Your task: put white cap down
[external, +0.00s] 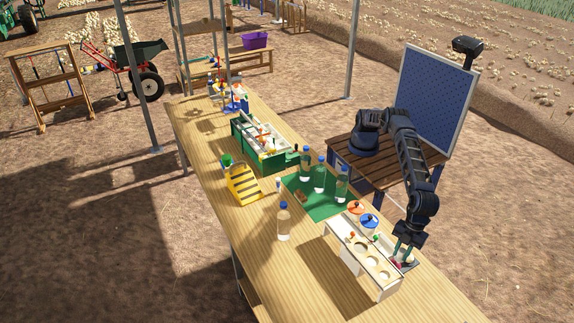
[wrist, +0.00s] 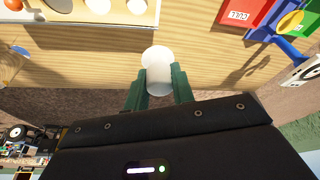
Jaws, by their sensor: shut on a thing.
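The white cap (wrist: 157,60) is held between the two green fingers of my gripper (wrist: 158,84) in the wrist view. Its round white top faces the camera, and its lower part is between the fingers. The cap appears over the wooden table (wrist: 110,72), near the edge; I cannot tell its height above the surface. In the external view my gripper (external: 404,246) points down at the table's near right end, beside the white rack. The cap is too small to make out clearly there.
The white rack (external: 352,258) with round holes stands left of my gripper. Red (wrist: 240,14) and blue containers lie at upper right in the wrist view. Bottles (external: 319,178) stand on a green mat (external: 300,187) farther back. Bare wood (external: 318,285) lies in front of the rack.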

